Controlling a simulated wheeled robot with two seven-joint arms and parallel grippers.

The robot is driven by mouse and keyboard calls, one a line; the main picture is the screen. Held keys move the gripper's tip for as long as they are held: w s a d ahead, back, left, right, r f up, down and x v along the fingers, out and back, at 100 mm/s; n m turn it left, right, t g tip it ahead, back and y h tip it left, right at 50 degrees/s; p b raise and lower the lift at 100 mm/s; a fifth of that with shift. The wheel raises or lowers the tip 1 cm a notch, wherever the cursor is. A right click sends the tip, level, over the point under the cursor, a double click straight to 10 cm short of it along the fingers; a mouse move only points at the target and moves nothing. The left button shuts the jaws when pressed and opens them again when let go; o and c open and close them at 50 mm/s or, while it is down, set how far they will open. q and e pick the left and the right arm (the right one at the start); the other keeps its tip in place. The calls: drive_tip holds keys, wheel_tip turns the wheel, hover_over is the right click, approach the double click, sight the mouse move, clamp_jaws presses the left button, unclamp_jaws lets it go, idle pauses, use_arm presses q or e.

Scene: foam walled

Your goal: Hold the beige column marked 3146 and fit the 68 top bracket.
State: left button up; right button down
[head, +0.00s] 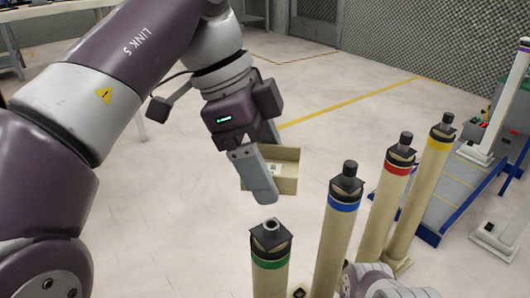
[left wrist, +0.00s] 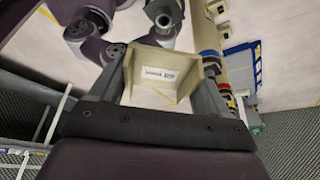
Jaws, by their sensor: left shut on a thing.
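My left gripper (head: 270,170) is shut on a beige bracket (head: 287,178), an open box-like piece with a small label. The left wrist view shows the bracket (left wrist: 160,75) between both fingers; its label is too small to read. The bracket hangs above and behind several beige columns with dark tops: one with a green band (head: 270,263), one with a blue band (head: 343,206), one with a red band (head: 397,170) and one with a yellow band (head: 440,137). No number is legible on any column. My right gripper is not visible; only part of that arm shows at the bottom.
A blue-edged platform (head: 440,205) with equipment stands at the right, near a pale post with a purple band (head: 506,90). A mesh wall (head: 420,45) closes the back. The floor behind the bracket is clear, crossed by a yellow line.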

use_arm(q)
hover_over(276, 231)
drive_tip(key=w+a, duration=0.1)
drive_tip(key=a, duration=0.1)
drive_tip(key=shift+d+f, duration=0.15)
drive_tip(key=shift+f, duration=1.3)
drive_tip(key=shift+d+f, duration=0.1)
drive_tip(key=shift+f, duration=1.35)
drive_tip(key=shift+f, duration=1.5)
drive_tip(key=o, duration=1.1)
drive_tip(key=v, duration=1.2)
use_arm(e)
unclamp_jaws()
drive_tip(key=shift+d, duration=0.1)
